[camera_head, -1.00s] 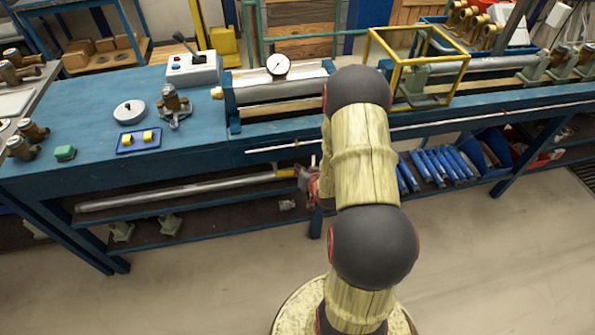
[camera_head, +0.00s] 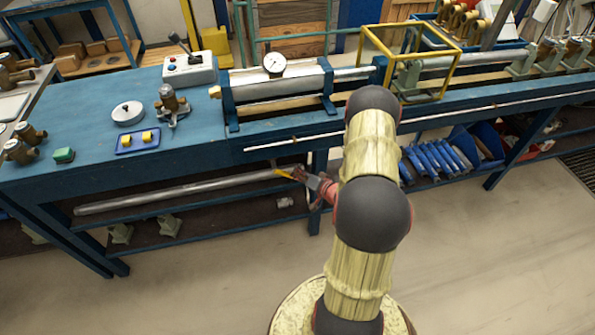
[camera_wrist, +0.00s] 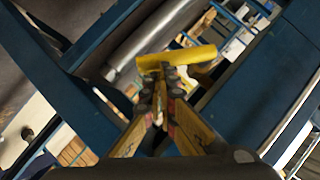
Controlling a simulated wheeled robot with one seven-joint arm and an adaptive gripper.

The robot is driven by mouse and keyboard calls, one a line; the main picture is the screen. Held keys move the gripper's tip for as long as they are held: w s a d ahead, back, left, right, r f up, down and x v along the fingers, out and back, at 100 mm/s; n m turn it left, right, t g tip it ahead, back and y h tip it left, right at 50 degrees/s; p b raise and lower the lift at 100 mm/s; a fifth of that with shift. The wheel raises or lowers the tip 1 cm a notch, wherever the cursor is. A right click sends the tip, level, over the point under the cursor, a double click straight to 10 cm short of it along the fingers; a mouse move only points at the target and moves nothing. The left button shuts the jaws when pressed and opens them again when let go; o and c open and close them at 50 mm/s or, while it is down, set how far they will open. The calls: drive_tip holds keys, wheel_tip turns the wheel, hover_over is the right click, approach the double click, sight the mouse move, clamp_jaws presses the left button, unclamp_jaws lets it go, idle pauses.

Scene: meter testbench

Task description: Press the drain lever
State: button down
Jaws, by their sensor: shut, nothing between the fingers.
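The drain lever appears as a yellow bar (camera_wrist: 178,58) at the end of a grey pipe (camera_wrist: 150,40) in the wrist view. In the head view its small yellow part (camera_head: 282,173) shows under the bench, at the right end of the long pipe. My gripper (camera_wrist: 166,76) is shut and empty, its fingertips right at the near edge of the yellow bar. The tips overlap the bar in the picture; I cannot tell whether they touch it. In the head view my gripper (camera_head: 298,174) is beside the lever, small and partly unclear.
The blue bench (camera_head: 90,150) runs above the lever, with a lower shelf (camera_head: 200,222) below. A blue bench leg (camera_head: 316,205) stands close behind my gripper. Blue bars (camera_head: 435,158) lie on the shelf to the right. The floor in front is clear.

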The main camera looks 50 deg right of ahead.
drive_tip(key=w+a+f+m+t+y+b, duration=0.1)
drive_tip(key=w+a+f+m+t, duration=0.1)
drive_tip(key=f, duration=0.3)
drive_tip(key=shift+a+f+m+y, duration=0.3)
drive_tip(key=shift+a+m, duration=0.3)
drive_tip(key=shift+a, duration=0.15)
drive_tip(key=shift+w, duration=0.15)
idle(0.4)
